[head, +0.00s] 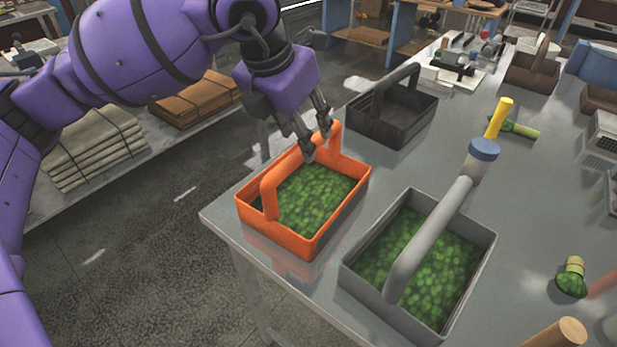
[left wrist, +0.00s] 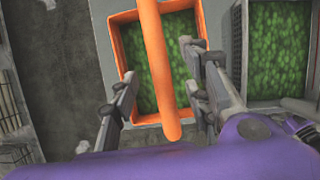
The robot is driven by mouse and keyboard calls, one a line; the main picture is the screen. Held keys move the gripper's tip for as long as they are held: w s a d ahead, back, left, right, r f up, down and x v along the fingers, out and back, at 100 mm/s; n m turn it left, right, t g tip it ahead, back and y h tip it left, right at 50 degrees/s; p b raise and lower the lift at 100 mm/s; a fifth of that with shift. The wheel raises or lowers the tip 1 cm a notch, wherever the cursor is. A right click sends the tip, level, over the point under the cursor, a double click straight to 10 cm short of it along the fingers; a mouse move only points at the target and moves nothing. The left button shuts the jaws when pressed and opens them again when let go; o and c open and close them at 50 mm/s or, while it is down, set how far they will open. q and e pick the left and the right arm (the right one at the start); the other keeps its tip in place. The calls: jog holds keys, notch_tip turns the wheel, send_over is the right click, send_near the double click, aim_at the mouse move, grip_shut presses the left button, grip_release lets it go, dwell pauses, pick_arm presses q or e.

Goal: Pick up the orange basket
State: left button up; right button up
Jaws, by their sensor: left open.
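The orange basket (head: 303,246) stands upright near the table's left corner, filled with green leafy material, with an arched orange handle running lengthwise over it. My left gripper (head: 317,142) is open just above the handle's far part. In the left wrist view the orange handle (left wrist: 156,60) passes between the two open fingers of my left gripper (left wrist: 158,88), with gaps on both sides. The basket's orange rim (left wrist: 122,62) shows below the fingers. My right gripper is not in either view.
A grey basket (head: 487,247) with green contents stands close to the right. A dark empty basket (head: 408,128) stands behind. A yellow-handled tool (head: 500,118) and a green-ended brush (head: 571,277) lie farther right. The table's left edge is near.

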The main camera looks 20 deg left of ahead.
pick_arm(q)
jog(key=shift+f, duration=0.5)
jog(key=x, duration=0.4)
jog(key=shift+w+f+p, duration=0.3)
grip_shut()
